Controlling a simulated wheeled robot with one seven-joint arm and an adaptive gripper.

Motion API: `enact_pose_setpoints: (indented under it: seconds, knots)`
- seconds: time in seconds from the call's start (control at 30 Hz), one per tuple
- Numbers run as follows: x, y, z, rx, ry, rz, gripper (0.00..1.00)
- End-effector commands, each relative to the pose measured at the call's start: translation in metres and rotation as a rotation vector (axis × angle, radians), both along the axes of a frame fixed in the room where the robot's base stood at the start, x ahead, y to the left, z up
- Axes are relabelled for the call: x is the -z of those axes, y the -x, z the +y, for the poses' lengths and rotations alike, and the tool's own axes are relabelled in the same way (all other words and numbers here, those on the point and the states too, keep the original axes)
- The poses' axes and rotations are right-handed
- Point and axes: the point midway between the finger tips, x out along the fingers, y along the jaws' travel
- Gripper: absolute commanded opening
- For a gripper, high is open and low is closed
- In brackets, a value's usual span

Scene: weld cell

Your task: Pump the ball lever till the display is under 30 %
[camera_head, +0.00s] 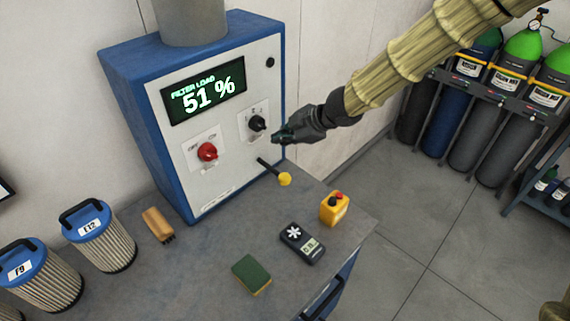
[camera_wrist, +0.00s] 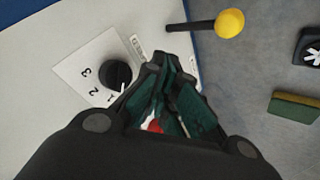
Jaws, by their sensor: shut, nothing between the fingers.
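The blue and white filter unit (camera_head: 225,165) stands on the bench. Its display (camera_head: 204,91) reads "FILTER LOAD 51 %" in green. The ball lever (camera_head: 284,178) is a dark rod with a yellow ball, sticking out low on the unit's right side. In the wrist view the ball lever (camera_wrist: 229,22) is at the top, beyond my fingertips and apart from them. My gripper (camera_head: 277,138) is shut and empty, above the lever and close to the black rotary knob (camera_head: 257,123). The knob (camera_wrist: 114,75), marked with numbers, is left of my fingers in the wrist view.
A red knob (camera_head: 207,152) is on the panel's left. A brush (camera_head: 158,224), sponge (camera_head: 251,274), black meter (camera_head: 302,243) and yellow box with a red button (camera_head: 334,207) lie on the bench. Filter cartridges (camera_head: 103,240) stand at left. Gas cylinders (camera_head: 480,133) stand at right.

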Motion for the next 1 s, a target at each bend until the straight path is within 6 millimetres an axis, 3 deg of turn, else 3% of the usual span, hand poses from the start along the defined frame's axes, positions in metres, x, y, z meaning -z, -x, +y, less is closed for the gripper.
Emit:
enact_pose_setpoints:
  seconds: [0.13, 0.27, 0.63, 1.0]
  knots:
    - [-0.007, 0.012, 0.001, 0.0, -0.004, 0.01, 0.0]
    - [-0.004, 0.011, 0.0, 0.002, -0.004, 0.01, 0.0]
    - [0.045, -0.026, 0.0, -0.003, 0.003, 0.008, 0.0]
    - [0.067, -0.015, -0.002, -0.002, 0.001, 0.0, 0.0]
